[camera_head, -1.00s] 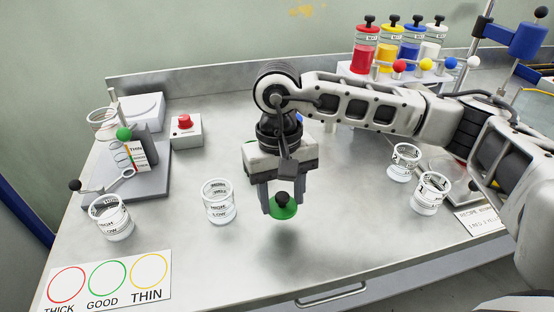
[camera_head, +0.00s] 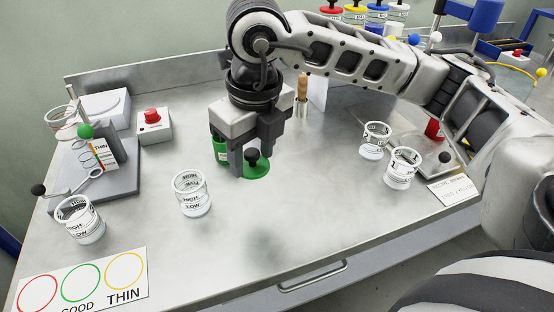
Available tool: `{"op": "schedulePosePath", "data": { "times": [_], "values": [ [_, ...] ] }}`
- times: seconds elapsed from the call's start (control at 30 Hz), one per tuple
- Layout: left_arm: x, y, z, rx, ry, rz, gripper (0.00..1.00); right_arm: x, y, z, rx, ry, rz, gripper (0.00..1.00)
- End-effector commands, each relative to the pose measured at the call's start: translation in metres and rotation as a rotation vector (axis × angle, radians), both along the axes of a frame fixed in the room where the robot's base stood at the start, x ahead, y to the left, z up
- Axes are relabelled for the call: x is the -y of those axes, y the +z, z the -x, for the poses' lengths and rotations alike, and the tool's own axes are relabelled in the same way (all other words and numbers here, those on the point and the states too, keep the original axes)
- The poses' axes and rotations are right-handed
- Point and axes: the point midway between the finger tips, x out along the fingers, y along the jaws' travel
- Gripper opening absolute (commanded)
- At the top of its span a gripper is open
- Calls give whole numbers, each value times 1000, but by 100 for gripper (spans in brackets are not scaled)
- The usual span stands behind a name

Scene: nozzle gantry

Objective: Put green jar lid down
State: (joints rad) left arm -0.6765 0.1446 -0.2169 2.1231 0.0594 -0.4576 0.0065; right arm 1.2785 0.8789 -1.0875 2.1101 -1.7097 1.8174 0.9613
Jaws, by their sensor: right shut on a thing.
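My right gripper (camera_head: 252,160) points down over the middle of the steel table. It is shut on the green jar lid (camera_head: 259,170), a flat green disc with a black knob that shows between and in front of the fingers. The lid is low over the table; I cannot tell whether it touches the surface. My left gripper is not in view.
A glass cup (camera_head: 191,194) stands left of the lid, another (camera_head: 80,220) farther left. Two cups (camera_head: 375,141) (camera_head: 402,168) stand right. A wooden-handled tool (camera_head: 302,89) is behind. A THICK/GOOD/THIN card (camera_head: 82,285) lies front left. The table front (camera_head: 300,225) is clear.

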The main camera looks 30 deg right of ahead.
Motion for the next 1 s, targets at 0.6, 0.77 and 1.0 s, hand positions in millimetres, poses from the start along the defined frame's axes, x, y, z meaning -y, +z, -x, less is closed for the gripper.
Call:
{"op": "schedulePosePath", "data": {
  "times": [0.6, 0.77, 1.0],
  "values": [
    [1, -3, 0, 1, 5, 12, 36, 5, 23, 2, -2, -1231, 0, 26],
    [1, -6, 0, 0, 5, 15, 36, 24, 10, -15, -6, -1256, 2, 26],
    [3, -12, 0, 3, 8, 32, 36, 67, -18, -55, -7, -1253, 0, 26]
  ]
}}
